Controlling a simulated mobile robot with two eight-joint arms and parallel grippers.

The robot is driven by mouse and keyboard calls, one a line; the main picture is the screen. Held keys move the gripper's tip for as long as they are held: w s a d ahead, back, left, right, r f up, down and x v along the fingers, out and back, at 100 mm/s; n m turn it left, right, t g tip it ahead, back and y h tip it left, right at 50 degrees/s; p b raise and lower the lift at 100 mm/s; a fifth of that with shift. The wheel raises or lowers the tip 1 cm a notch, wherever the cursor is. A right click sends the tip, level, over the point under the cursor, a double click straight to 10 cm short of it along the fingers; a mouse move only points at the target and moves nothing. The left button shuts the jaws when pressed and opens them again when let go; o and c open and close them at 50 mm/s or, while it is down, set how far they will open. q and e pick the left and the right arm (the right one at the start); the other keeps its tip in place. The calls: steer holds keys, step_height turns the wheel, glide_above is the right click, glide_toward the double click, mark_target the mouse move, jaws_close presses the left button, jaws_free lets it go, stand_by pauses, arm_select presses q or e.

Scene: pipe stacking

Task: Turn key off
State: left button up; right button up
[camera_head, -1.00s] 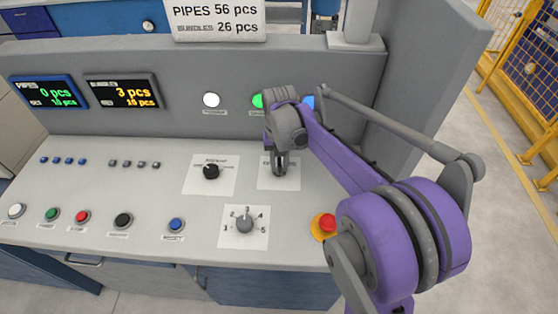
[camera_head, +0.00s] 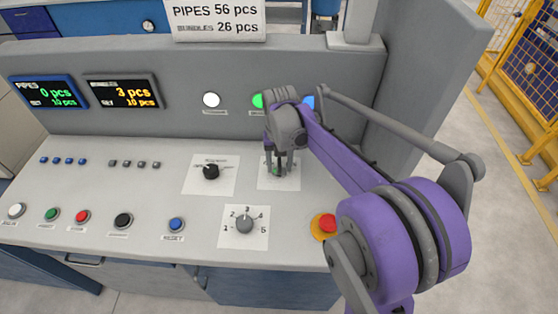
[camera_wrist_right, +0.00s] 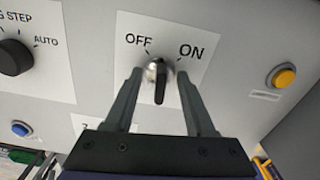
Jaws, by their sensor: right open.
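The key switch (camera_wrist_right: 158,75) shows in the right wrist view on a white plate (camera_wrist_right: 190,25) marked OFF at the left and ON at the right. Its dark key points almost straight down in that picture, between the two labels' sides. My right gripper (camera_wrist_right: 159,76) is open, with one finger on each side of the key and a visible gap to each. In the head view my right gripper (camera_head: 280,164) is over the key plate (camera_head: 280,184), and its fingers and wrist hide most of the switch. My left gripper is in neither view.
The mode knob (camera_head: 211,171) is left of the key plate, and a numbered dial (camera_head: 244,224) is in front. A red emergency button (camera_head: 327,223) is at the right front. The upright panel with a lit green lamp (camera_head: 258,101) stands behind.

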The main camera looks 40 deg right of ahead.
mark_target(279, 163)
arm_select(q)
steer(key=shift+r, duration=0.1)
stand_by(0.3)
arm_select(e)
steer(key=shift+r+p, duration=1.95)
steer(key=shift+r, duration=1.65)
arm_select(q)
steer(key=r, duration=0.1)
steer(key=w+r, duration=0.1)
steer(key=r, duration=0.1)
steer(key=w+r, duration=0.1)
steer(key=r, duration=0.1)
arm_select(e)
steer(key=shift+f, duration=0.1)
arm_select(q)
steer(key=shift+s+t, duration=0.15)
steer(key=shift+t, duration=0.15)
